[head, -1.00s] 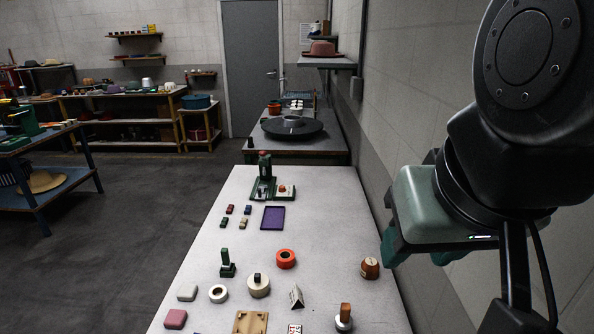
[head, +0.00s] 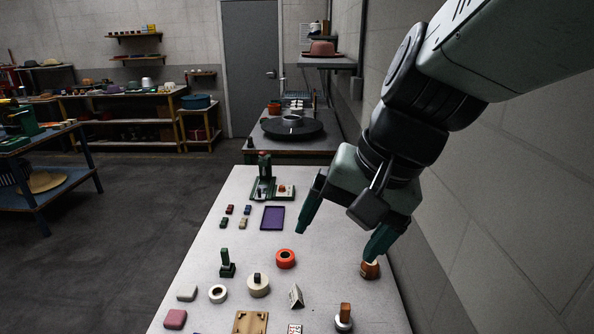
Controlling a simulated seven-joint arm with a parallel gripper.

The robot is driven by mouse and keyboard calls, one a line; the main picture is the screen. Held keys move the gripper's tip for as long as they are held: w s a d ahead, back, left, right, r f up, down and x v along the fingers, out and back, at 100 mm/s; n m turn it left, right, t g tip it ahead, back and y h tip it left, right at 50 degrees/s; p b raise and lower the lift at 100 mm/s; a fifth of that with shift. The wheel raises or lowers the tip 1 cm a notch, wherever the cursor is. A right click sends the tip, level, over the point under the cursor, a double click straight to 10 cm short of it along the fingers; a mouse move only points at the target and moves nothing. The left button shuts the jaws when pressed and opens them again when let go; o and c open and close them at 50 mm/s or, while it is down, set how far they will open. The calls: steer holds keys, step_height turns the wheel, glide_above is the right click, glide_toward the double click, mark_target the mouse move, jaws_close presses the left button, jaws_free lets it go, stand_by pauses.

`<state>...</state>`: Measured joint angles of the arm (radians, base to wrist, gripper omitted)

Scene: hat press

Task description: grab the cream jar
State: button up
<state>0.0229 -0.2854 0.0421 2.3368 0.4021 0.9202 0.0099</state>
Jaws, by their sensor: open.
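My gripper (head: 336,243) is open and empty over the right part of the pale table, its fingers pointing down and spread wide. A small brown jar-like pot (head: 369,272) with a lighter patch stands near the table's right edge; the tip of the right finger overlaps its top in the picture, and I cannot tell if they touch. A round cream-coloured piece (head: 258,289) with a dark knob stands left of the gripper, nearer the front. No label is readable, so I cannot tell for certain which of these is the cream jar.
An orange ring (head: 286,258) lies between the gripper and the cream-coloured piece. A folded sign (head: 296,297) and a wooden-handled tool (head: 345,318) stand in front. A purple tray (head: 272,217) and green press (head: 265,178) are farther back. The wall borders the table's right side.

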mark_target(264, 285)
steer(key=w+a+f+m+g+y, duration=0.1)
steer(key=w+a+f+m+y, duration=0.25)
steer(key=w+f, duration=0.35)
steer(key=w+a+f+m+g+y, duration=0.1)
steer(key=w+a+f+m+y, duration=0.25)
steer(key=w+f, duration=0.3)
steer(key=w+f+m+t, duration=0.1)
steer(key=w+f+m, duration=0.1)
steer(key=f+m, duration=0.2)
steer(key=w+a+f+m+t+y, duration=0.1)
steer(key=w+f+m+t, duration=0.1)
steer(key=f, duration=0.9)
steer(key=w+f+m+t+y, duration=0.1)
steer(key=w+f+m, duration=0.3)
steer(key=f+m, duration=0.2)
steer(key=shift+w+a+f+m+t, duration=0.15)
steer(key=shift+f+m+t, duration=0.05)
steer(key=shift+f, duration=0.2)
steer(key=shift+w+a+f+m+t, duration=0.1)
steer(key=shift+f+m+t, duration=0.1)
steer(key=shift+f, duration=0.2)
steer(key=x, duration=0.4)
steer(key=shift+w+a+f, duration=0.1)
steer(key=shift+a+f, duration=0.1)
steer(key=shift+f, duration=0.05)
steer(key=shift+x, duration=3.15)
steer(key=shift+f, duration=0.1)
